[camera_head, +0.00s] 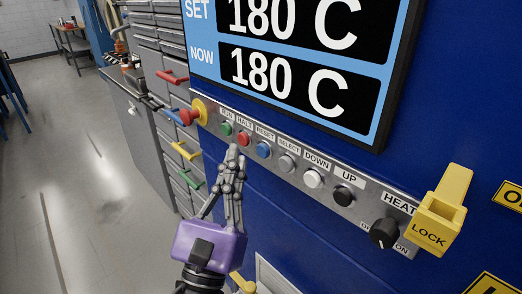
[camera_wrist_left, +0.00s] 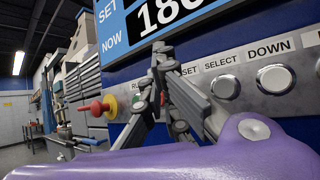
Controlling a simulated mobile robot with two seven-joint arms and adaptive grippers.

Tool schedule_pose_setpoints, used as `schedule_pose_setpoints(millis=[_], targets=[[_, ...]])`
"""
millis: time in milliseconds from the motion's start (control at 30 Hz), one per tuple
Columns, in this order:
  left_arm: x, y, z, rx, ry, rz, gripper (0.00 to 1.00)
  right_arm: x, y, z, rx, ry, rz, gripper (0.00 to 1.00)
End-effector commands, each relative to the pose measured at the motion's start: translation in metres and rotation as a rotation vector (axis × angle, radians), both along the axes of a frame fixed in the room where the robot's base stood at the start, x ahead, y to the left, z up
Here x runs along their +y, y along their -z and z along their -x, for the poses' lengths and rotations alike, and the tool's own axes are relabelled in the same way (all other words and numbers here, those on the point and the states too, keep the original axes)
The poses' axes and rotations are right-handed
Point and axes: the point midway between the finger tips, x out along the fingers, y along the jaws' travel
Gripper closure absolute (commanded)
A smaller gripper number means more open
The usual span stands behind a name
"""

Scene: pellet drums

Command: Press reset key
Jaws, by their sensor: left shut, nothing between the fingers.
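The blue RESET key (camera_head: 263,150) sits in a row of round keys on a grey strip (camera_head: 365,207) of the blue machine. My left gripper (camera_head: 236,154), with a purple body, is shut and empty. In the head view its fingertips are just left of the RESET key, below the red HALT key (camera_head: 244,138). In the left wrist view the shut fingers (camera_wrist_left: 162,56) stand in front of the strip and hide the RESET key and part of its label. I cannot tell if the fingertips touch the panel. My right gripper is not in view.
The green RUN key (camera_head: 226,128), grey SELECT key (camera_head: 287,163), white DOWN key (camera_head: 313,179) and black UP key (camera_head: 343,195) share the strip. A red stop button (camera_head: 189,116) is at its left, a HEAT knob (camera_head: 384,233) and yellow LOCK cover (camera_head: 435,220) at right. The display (camera_head: 290,60) reads 180 C twice.

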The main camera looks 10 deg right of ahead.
Motion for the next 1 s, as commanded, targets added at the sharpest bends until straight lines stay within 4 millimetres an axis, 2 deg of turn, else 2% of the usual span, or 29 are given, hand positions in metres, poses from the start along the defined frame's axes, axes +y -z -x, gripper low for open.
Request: schedule_pose_setpoints(millis=[300,833,933,1000], targets=[[0.021,0.0,0.015,0.0,-0.001,-0.001,1.0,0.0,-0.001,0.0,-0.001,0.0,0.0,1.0],[0.021,0.0,0.015,0.0,0.0,0.0,1.0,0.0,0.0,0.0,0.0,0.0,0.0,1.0],[0.022,0.0,0.015,0.021,0.03,0.044,1.0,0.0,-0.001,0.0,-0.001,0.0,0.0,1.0],[0.025,0.002,0.012,0.065,0.081,0.136,1.0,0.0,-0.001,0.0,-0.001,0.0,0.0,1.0]])
